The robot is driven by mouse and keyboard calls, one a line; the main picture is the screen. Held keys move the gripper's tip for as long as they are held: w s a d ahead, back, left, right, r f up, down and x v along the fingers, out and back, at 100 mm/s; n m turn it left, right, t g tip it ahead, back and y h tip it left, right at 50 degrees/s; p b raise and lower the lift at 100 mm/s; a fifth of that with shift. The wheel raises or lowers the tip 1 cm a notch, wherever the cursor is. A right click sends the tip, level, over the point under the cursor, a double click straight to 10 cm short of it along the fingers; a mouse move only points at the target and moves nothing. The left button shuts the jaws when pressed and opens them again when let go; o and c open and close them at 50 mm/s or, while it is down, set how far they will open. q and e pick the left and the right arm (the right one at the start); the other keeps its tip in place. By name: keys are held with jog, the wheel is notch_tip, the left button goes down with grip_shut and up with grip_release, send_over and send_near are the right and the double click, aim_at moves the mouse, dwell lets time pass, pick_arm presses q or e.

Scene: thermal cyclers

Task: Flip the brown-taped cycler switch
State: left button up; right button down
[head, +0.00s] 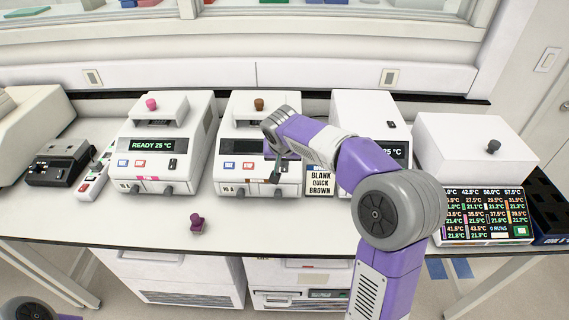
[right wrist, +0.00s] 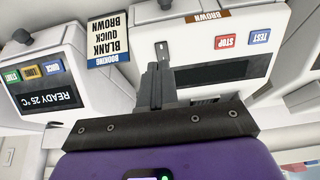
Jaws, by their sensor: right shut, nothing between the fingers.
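The brown-taped cycler (head: 232,150) stands in the middle of the bench, with a brown knob (head: 259,104) on top. In the right wrist view it appears upside down, with its brown label (right wrist: 208,17), red STOP button (right wrist: 225,41), blue TEST button (right wrist: 260,36) and a dark display (right wrist: 212,72). Its small switch (right wrist: 162,50) shows just beyond my fingertips; I cannot tell whether they touch it. My right gripper (head: 275,176) is shut and empty in front of the cycler's right front; it also shows in the right wrist view (right wrist: 156,75). My left gripper is out of view.
A pink-knobbed cycler (head: 150,145) reading READY 25 °C stands to the left. A BLANK QUICK BROWN booking card (head: 320,181) stands beside the brown-taped one. Another cycler (head: 368,108) is partly behind my right arm. A purple object (head: 197,223) lies on the front bench.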

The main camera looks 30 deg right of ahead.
jog(key=v, duration=0.4)
jog(key=shift+s+a+f, duration=0.1)
jog(key=shift+s+a, duration=0.1)
jog(key=shift+s, duration=0.1)
